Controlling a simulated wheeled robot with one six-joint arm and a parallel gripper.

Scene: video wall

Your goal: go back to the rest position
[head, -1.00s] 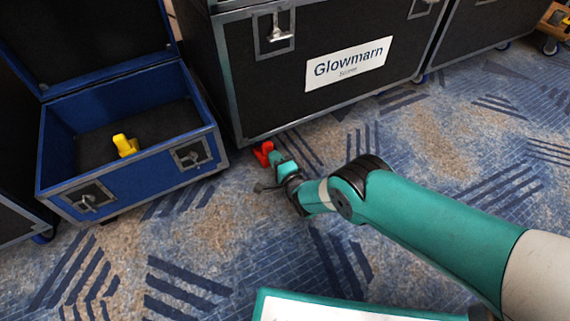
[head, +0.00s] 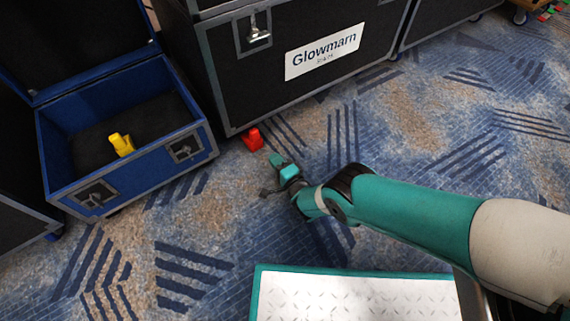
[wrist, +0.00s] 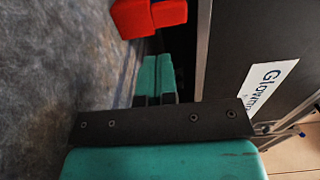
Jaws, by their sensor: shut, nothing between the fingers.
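My gripper (head: 279,161) is teal and held out low over the carpet in the head view. In the wrist view its two teal fingers (wrist: 154,80) are together with nothing between them. A red object (head: 252,139) sits on the carpet at the foot of the large black case, a short gap beyond my gripper. It also shows in the wrist view (wrist: 148,15), ahead of the fingertips and cut off by the top edge.
An open blue case (head: 150,168) at the left holds a yellow object (head: 121,144). The large black case labelled Glowmarn (head: 290,60) stands behind the red object. Patterned carpet (head: 210,255) is clear in front. My white-topped base shows at the bottom.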

